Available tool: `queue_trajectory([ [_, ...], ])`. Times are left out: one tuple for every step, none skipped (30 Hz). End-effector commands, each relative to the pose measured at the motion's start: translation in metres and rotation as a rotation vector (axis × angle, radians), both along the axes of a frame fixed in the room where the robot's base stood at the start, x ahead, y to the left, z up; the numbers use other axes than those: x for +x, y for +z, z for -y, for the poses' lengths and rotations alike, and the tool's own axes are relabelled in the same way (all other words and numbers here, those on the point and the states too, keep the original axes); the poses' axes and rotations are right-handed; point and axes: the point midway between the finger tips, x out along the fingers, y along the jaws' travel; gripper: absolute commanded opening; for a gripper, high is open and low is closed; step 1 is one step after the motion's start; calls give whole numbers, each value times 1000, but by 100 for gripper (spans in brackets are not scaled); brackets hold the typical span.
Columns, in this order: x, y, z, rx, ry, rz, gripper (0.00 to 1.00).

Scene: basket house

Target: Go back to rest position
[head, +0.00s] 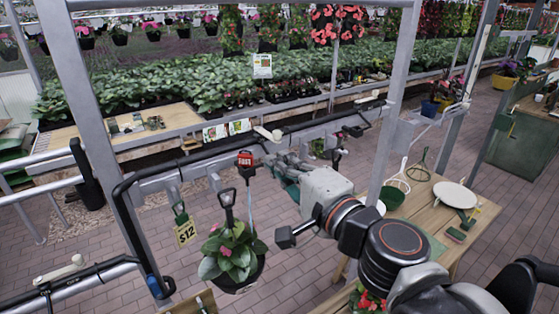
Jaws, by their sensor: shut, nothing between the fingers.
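My arm reaches in from the lower right of the head view. My gripper (280,160) is at the middle of the view, close to the grey metal rail (215,165) with the black hose along it. Its fingers look shut and hold nothing. I cannot tell whether the fingers touch the rail. A hanging potted plant (232,250) with pink flowers is below and to the left of my gripper, apart from it.
Grey upright posts (88,110) stand to the left and right of the rail. Brick floor (90,240) is open at left.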

Motion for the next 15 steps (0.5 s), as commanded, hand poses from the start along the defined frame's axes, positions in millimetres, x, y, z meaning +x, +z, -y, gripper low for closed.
queue_trajectory([
  [0, -1, 1, -2, -1, 0, 0],
  [0, -3, 2, -7, 0, 3, 0],
  [-1, -7, 2, -17, 2, 6, 0],
  [-1, -12, 3, -29, 3, 10, 0],
  [-2, -18, 4, -46, 7, 15, 0],
  [-4, -27, 4, -74, 13, 25, 0],
  [-5, -36, 6, -100, 18, 32, 0],
  [-6, -46, 7, -129, 23, 40, 0],
  [-9, -61, 9, -174, 32, 51, 0],
  [-10, -72, 11, -209, 39, 58, 0],
  [-12, -84, 13, -247, 47, 65, 0],
  [-15, -100, 16, -298, 57, 74, 0],
  [-16, -112, 18, -336, 62, 78, 0],
  [-18, -124, 21, -374, 71, 83, 0],
  [-21, -140, 25, -424, 80, 86, 0],
])
